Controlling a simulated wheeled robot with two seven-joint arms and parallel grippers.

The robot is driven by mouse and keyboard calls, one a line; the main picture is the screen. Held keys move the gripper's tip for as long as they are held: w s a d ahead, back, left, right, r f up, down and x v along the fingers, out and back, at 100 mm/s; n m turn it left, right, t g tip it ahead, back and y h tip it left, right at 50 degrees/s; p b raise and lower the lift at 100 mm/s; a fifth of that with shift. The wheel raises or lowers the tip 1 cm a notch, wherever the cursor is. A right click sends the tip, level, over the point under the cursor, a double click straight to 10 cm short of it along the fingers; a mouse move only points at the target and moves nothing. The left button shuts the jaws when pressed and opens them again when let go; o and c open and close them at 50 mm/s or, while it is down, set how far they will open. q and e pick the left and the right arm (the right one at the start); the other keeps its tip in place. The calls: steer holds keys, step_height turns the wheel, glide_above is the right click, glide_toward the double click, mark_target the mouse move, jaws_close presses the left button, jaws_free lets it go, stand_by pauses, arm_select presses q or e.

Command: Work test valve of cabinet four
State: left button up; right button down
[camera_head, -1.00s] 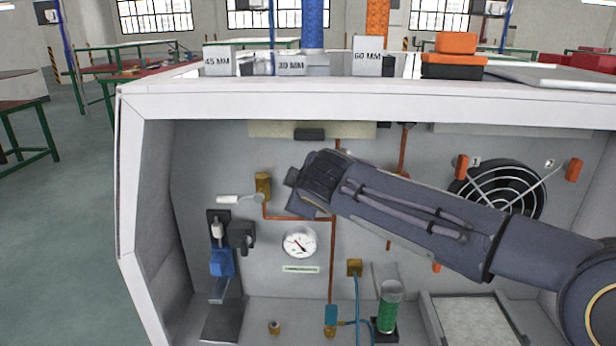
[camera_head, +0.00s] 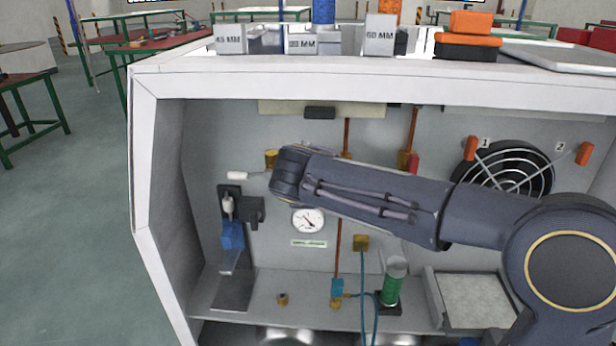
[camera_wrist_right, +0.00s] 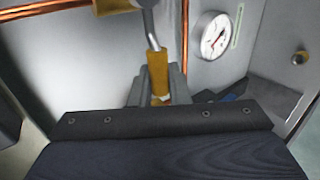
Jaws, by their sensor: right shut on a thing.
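A test cabinet (camera_head: 480,88) with an open front fills the head view. In the right wrist view, my right gripper (camera_wrist_right: 160,92) is shut on a yellow handle (camera_wrist_right: 157,70). A bent metal stem (camera_wrist_right: 149,28) runs from this handle to a brass fitting (camera_wrist_right: 112,5). My left gripper is not in view.
The gauge (camera_head: 308,221) sits under my right wrist and also shows in the wrist view (camera_wrist_right: 215,36). Copper pipe (camera_wrist_right: 186,45) runs close beside the fingers. A blue device (camera_head: 232,236), a green cylinder (camera_head: 392,285) and a fan grille (camera_head: 505,172) stand around. Labelled blocks lie on top.

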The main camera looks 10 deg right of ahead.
steer(key=shift+f, duration=0.15)
steer(key=c, duration=1.4)
jaws_free()
steer(key=shift+c, duration=0.2)
steer(key=shift+s+r, duration=0.2)
steer(key=shift+r, duration=0.05)
steer(key=p+v, duration=0.1)
steer(key=v, duration=0.6)
steer(key=shift+s, duration=0.15)
